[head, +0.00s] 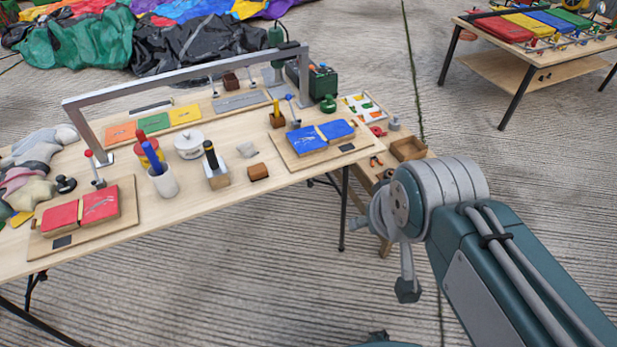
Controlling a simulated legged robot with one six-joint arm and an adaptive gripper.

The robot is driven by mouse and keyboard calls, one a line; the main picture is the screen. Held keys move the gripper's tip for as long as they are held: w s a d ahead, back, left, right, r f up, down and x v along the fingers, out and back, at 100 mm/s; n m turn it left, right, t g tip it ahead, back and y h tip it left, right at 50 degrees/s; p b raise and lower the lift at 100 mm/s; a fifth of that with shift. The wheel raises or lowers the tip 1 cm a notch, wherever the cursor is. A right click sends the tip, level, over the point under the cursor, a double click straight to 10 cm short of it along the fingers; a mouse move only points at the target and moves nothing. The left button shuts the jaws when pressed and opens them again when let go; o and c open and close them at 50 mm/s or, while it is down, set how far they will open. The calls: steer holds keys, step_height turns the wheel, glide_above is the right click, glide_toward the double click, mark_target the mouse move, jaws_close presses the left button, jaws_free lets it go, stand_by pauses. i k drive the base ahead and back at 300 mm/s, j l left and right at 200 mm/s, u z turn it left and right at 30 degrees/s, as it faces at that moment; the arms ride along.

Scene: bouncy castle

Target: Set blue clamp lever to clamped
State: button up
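The blue clamp lever (292,110) stands at the back edge of a wooden board with two blue pads (322,136), on the right part of the long table. Its thin rod has a blue knob on top and leans slightly left. Whether it is clamped cannot be told from here. My arm comes in from the lower right, over the floor right of the table, clear of the lever. At its far end my gripper (407,288) shows only in part, small and dark, pointing down. Its fingers cannot be made out, and nothing is seen held.
A similar red-knobbed lever (95,168) stands by the red pads (80,211) at left. A cup (163,181), a white pot (189,145) and blocks fill the middle. The floor in front is clear.

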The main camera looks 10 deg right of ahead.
mark_target(288, 96)
steer(key=i+j, duration=0.15)
steer(key=i, duration=0.3)
steer(key=i+j, duration=0.15)
steer(key=i, duration=0.25)
steer(key=i+j+z, duration=0.1)
steer(key=i, duration=0.35)
